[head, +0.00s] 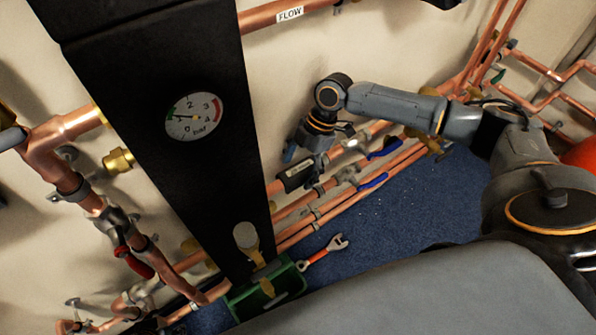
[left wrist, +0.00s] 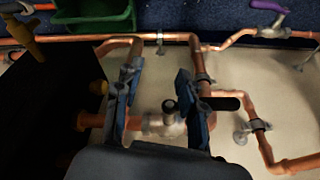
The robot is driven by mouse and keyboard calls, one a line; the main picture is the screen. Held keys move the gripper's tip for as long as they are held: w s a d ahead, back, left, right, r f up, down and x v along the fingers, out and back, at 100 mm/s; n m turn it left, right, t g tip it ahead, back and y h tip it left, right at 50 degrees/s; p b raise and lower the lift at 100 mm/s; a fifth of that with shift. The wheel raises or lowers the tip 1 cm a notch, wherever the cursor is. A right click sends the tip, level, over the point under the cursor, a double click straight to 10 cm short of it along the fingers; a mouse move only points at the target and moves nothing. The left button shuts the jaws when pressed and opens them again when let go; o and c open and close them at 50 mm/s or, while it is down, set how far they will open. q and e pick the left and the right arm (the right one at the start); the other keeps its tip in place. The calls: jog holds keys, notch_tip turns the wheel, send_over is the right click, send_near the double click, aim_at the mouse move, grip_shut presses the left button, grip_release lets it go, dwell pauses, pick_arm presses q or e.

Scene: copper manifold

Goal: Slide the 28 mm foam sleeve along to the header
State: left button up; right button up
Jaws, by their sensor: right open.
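A short black sleeve with a pale label (head: 296,175) sits around a copper pipe in the head view, to the right of the tall black column (head: 190,130). My right gripper (head: 304,161) is open, just above and beside the sleeve; whether it touches the sleeve I cannot tell. My left gripper (left wrist: 160,108) shows in the left wrist view with its fingers apart. A pipe fitting with a dark knob (left wrist: 168,115) shows between these fingers, and no grasp is visible. Which part is the header is not marked.
A pressure gauge (head: 194,116) is on the column. Blue-handled valves (head: 372,181) are on the lower pipes to the right. A green crate (head: 262,291) and a wrench (head: 325,248) are on the blue floor (head: 420,205), which is clear farther right.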

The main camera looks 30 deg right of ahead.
aim_at(288, 175)
pick_arm(q)
jog(key=shift+r, duration=0.4)
pick_arm(e)
jog(key=shift+a+f, duration=0.15)
jog(key=shift+f, duration=0.35)
jog(key=c, duration=1.2)
jog(key=shift+a, duration=0.15)
jog(key=shift+s+a, duration=0.1)
jog(key=shift+a, duration=0.3)
jog(key=shift+s+a+p, duration=0.15)
jog(key=shift+a+p, duration=0.4)
jog(key=shift+a, duration=0.1)
pick_arm(q)
jog(key=shift+s+x, duration=0.2)
jog(key=shift+x, duration=0.7)
jog(key=shift+s+x, duration=0.25)
jog(key=shift+x, duration=0.65)
jog(key=shift+s+x, duration=0.2)
jog(key=shift+x, duration=0.7)
pick_arm(e)
jog(key=shift+a, duration=0.55)
